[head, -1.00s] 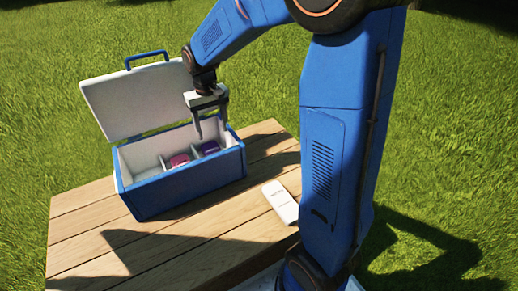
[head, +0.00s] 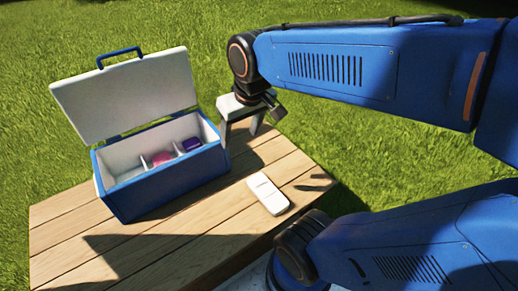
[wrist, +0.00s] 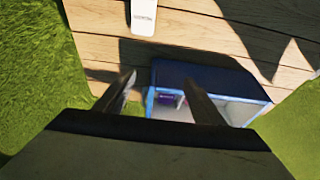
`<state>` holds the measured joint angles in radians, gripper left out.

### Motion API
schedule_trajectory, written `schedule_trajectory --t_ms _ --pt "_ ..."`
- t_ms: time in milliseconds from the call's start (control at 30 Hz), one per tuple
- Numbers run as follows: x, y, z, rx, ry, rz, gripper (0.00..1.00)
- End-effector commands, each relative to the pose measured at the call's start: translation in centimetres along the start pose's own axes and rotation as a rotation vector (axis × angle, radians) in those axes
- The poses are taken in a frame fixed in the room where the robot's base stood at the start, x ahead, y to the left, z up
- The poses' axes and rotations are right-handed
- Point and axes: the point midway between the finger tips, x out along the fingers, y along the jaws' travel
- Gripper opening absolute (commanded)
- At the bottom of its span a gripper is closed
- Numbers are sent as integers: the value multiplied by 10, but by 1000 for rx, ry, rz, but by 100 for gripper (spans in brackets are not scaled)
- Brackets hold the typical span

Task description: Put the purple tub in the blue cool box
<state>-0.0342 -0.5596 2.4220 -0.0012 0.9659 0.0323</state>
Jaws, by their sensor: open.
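The blue cool box (head: 165,186) stands on the table with its white-lined lid (head: 125,95) open. The purple tub (head: 192,145) sits inside it, in the right-hand compartment; it also shows partly in the wrist view (wrist: 167,99). My gripper (head: 240,138) is open and empty, pointing down just right of the box, its fingers above the table's far edge. In the wrist view its fingers (wrist: 158,84) are apart, with one in front of part of the box (wrist: 215,76).
A pink-red tub (head: 162,158) sits in the box's middle compartment, beside a divider. A white flat object (head: 267,194) lies on the wooden table (head: 200,234) right of the box. The table's front is clear; grass surrounds it.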

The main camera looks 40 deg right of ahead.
Motion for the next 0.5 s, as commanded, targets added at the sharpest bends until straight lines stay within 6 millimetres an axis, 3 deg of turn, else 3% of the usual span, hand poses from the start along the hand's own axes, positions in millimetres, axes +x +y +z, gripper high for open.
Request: schedule_trajectory --t_ms 233,500 --pt "-11 7 51 -1 73 6 62" --pt "-12 9 71 -3 101 10 62"
